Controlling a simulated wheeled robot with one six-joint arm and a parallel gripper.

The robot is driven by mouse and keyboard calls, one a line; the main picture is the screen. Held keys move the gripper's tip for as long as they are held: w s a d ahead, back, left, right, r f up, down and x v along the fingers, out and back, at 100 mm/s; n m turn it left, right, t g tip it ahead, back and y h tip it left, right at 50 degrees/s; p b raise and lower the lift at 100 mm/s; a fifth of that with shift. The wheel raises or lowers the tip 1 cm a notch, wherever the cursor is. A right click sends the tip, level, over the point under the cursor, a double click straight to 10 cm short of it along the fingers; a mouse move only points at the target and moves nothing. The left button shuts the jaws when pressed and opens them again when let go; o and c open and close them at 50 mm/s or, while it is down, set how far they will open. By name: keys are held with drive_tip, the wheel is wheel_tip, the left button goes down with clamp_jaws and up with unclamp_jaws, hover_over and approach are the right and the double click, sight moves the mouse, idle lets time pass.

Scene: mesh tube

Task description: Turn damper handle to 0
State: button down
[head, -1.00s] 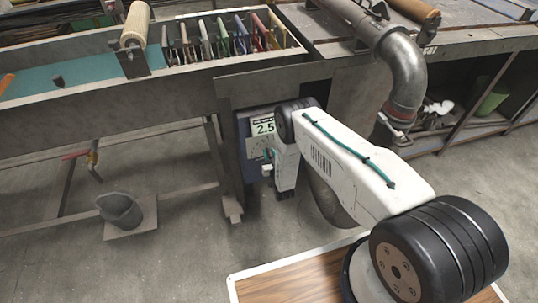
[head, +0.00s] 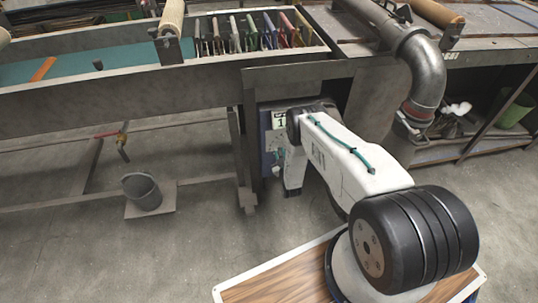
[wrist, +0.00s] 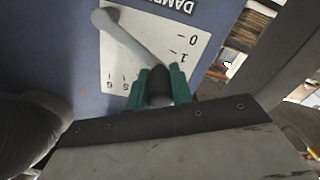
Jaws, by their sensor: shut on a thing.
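The damper handle (wrist: 135,45) is a grey lever on a blue panel (wrist: 55,50) in the wrist view. Its pivot is at upper left and its dark knob (wrist: 160,82) is at the outer end. My gripper (wrist: 158,88) has its green fingers closed around the knob. The white scale plate (wrist: 140,24) lies behind the lever, with its print upside down. The lever lies beside the 1 mark, on the side away from 0; the middle marks are hidden. In the head view a display (head: 279,119) above the handle shows a 1, its right part hidden by my arm.
A large grey pipe (head: 427,70) bends down to the right of the panel. A bench edge (head: 300,72) runs above it.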

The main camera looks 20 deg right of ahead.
drive_tip(key=shift+w+a+f+n, duration=0.1)
drive_tip(key=shift+a+f+n, duration=0.15)
drive_tip(key=shift+f+n, duration=1)
drive_tip(key=shift+a+f+n, duration=0.2)
drive_tip(key=shift+f+n, duration=0.6)
drive_tip(key=shift+n, duration=0.75)
drive_tip(key=c, duration=1.2)
unclamp_jaws()
drive_tip(key=shift+c, duration=0.2)
drive_tip(key=v, duration=0.7)
drive_tip(key=shift+s, duration=0.4)
drive_tip(key=shift+a, duration=0.1)
